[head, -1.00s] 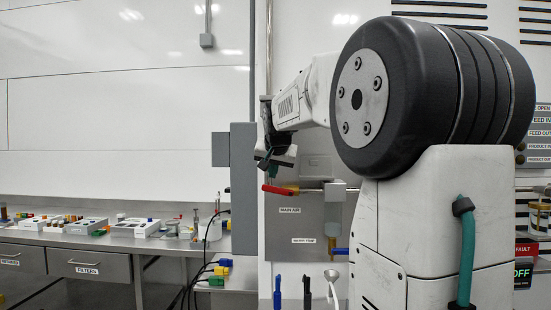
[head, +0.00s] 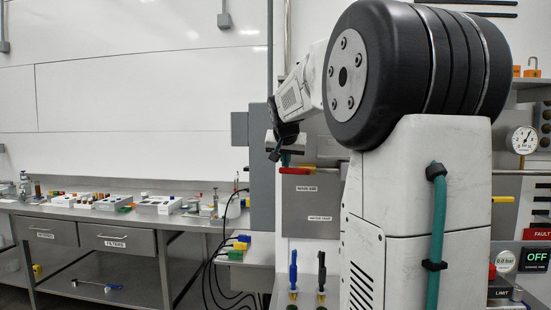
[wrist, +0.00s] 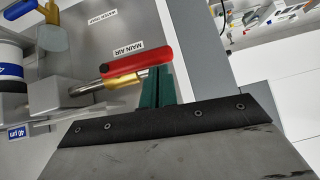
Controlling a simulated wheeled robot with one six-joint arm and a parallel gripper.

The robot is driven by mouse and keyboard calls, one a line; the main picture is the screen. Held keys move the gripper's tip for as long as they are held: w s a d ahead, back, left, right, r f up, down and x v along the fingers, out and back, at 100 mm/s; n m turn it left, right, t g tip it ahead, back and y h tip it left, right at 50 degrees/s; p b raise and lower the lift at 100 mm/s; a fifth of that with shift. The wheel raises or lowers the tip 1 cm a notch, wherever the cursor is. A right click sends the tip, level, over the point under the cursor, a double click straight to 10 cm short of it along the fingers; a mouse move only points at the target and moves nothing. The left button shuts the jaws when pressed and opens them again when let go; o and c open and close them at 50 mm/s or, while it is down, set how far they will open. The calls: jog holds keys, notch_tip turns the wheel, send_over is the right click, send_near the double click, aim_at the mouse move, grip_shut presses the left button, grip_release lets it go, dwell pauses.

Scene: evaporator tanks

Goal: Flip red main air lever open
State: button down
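The red main air lever (wrist: 140,58) lies roughly in line with its brass valve body (wrist: 122,80) in the wrist view. The MAIN AIR label (wrist: 127,47) is on the grey panel beside it. In the head view the red lever (head: 296,171) lies about level, above its label (head: 306,189). My gripper (wrist: 157,70) has green fingers, close together at the middle of the palm, with nothing seen between them. The fingertips are beside the red handle near its free end; whether they touch it cannot be told. In the head view my gripper (head: 284,157) is just above the lever.
A water trap label (wrist: 97,21) and a blue handle (wrist: 20,9) are on the same panel. A grey box (head: 262,155) stands left of the panel. A workbench (head: 120,222) with small parts is at the left.

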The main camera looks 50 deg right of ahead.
dwell(0.5)
jog(key=s+a+r, duration=0.2)
jog(key=r, duration=0.4)
jog(key=s+a+r, duration=0.2)
jog(key=a+r, duration=0.1)
jog(key=r, duration=0.3)
jog(key=shift+a+r, duration=0.15)
jog(key=shift+a, duration=0.2)
